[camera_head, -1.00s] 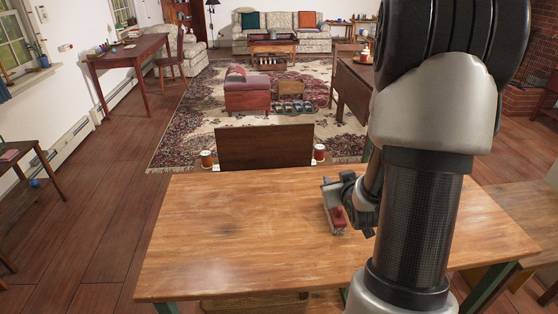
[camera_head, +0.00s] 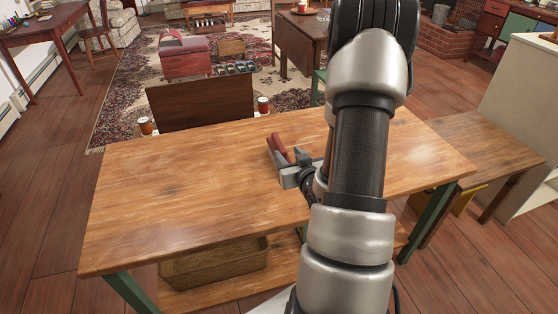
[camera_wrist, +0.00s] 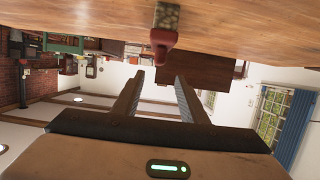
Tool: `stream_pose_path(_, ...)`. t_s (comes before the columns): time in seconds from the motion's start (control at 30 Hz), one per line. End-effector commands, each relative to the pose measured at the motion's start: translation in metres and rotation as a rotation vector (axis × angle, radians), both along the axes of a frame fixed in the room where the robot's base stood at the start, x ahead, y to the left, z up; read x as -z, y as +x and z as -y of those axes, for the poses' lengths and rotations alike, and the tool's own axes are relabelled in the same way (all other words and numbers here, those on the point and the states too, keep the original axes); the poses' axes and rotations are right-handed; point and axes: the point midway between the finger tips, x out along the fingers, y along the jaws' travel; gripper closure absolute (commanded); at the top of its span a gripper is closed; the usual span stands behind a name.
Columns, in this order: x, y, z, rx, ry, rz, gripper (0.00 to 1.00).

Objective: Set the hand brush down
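The hand brush (camera_head: 279,146) has a red handle and shows on the wooden table, at the tips of my gripper's fingers. In the wrist view, which is upside down, the brush (camera_wrist: 163,38) shows its red handle and a speckled tan bristle end against the tabletop (camera_wrist: 90,20). My gripper (camera_wrist: 157,78) has its two fingers spread, with nothing clamped between them. The handle end is just ahead of the gap between the fingertips. In the head view my gripper (camera_head: 284,152) is low over the table, partly hidden by my arm.
The tabletop (camera_head: 180,190) is bare to the left of the brush. A wicker basket (camera_head: 215,262) sits on the lower shelf. A wooden bench (camera_head: 485,150) stands right.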

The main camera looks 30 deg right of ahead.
Motion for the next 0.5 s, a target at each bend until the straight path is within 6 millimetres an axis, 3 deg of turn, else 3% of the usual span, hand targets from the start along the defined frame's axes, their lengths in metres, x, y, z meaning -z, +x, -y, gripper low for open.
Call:
stream_pose_path(0.2, 0.013, 0.041, 0.010, -0.002, 0.001, 0.000, 0.61)
stream_pose_path(0.5, 0.021, 0.064, 0.017, 0.000, 0.000, 0.000, 0.61)
